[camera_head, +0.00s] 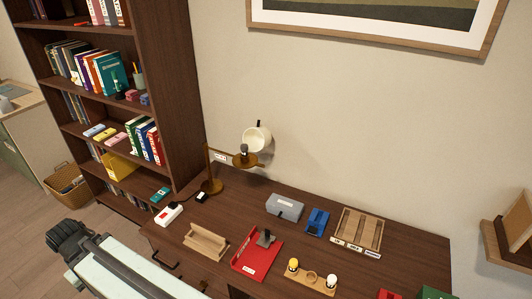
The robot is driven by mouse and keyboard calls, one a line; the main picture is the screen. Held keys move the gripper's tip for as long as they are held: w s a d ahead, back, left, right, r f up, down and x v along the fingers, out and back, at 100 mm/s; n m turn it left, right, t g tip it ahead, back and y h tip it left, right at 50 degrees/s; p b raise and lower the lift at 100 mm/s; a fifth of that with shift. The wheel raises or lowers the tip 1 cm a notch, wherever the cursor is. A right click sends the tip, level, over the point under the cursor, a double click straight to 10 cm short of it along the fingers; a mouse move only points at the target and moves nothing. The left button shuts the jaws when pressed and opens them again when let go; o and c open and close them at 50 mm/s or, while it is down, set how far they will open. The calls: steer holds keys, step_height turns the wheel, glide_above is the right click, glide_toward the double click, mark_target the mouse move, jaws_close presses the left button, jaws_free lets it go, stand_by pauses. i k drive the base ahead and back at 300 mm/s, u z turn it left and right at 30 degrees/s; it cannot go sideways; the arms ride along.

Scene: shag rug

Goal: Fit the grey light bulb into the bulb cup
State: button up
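A small wooden bulb board (300,281) stands at the front of the desk. It carries a yellow bulb (293,264) on the left and a white bulb (331,280) on the right. Between them is a round cup (311,275) that looks empty. A small grey bulb-like thing (243,149) sits upright on the brass-coloured arm end of a stand at the desk's back left; I cannot be sure it is the grey bulb. My pale arm comes in at the lower left, with a dark end (68,236) away from the desk objects. Its fingers cannot be made out.
The desk (215,222) holds a red tray (250,262) with a dark grey object, a wooden holder (205,242), a grey box (285,206), a blue item (317,221) and a slotted wooden tray (358,230). A bookshelf (175,90) stands left; a white round fixture (257,138) is behind the stand.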

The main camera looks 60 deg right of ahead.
mark_target(310, 279)
steer(key=z, duration=0.3)
steer(key=i, duration=1.65)
steer(key=u, duration=0.1)
